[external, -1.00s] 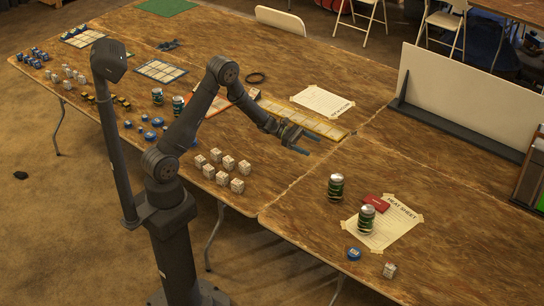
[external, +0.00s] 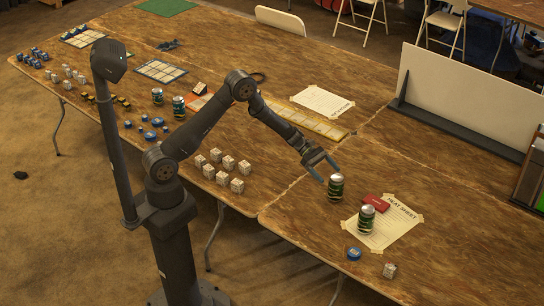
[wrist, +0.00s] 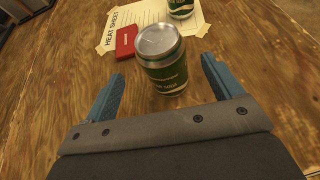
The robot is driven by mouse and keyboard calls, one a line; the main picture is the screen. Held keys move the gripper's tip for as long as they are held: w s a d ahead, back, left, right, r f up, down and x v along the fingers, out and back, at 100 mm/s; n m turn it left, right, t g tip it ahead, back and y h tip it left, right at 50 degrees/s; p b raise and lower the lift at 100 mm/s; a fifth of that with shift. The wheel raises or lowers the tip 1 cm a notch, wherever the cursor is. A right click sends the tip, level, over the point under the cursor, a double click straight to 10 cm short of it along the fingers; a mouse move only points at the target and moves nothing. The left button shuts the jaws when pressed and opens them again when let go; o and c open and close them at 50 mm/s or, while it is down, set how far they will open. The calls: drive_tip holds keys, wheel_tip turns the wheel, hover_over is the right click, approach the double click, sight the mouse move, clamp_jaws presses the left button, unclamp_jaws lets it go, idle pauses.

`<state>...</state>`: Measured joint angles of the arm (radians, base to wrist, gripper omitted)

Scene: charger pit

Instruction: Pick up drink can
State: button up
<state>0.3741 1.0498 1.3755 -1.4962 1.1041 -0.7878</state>
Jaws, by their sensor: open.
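A green drink can (external: 335,188) with a silver top stands upright on the wooden table. In the wrist view the can (wrist: 165,66) is just ahead of my fingertips, between their lines. My gripper (external: 326,172) is open and empty, close to the can's upper left side; the wrist view shows its two blue fingers (wrist: 160,77) spread apart. A second green can (external: 366,219) stands on the heat sheet paper. Two more cans (external: 157,97) (external: 178,106) stand together at the left part of the table.
The heat sheet (external: 400,222) and a red box (external: 375,203) lie right of the near can. A blue round item (external: 354,254) and a white cube (external: 389,270) are near the front edge. Several white cubes (external: 228,162) stand left. A white panel (external: 465,100) stands at the back right.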

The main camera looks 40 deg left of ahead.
sight(337, 177)
drive_tip(key=shift+x, duration=3.15)
drive_tip(key=shift+s, duration=0.15)
drive_tip(key=c, duration=1.3)
drive_tip(key=shift+r, duration=0.1)
drive_tip(key=shift+r, duration=0.6)
wheel_tip(337, 177, up, 3)
drive_tip(key=s+d+r, duration=0.1)
drive_tip(key=s+r, duration=0.1)
drive_tip(key=s, duration=0.1)
drive_tip(key=s+d+r, duration=0.1)
drive_tip(key=s+r, duration=0.1)
drive_tip(key=s, duration=0.2)
drive_tip(key=s+d+r, duration=0.1)
drive_tip(key=s+r, duration=0.1)
drive_tip(key=s, duration=0.2)
drive_tip(key=shift+d+r, duration=0.35)
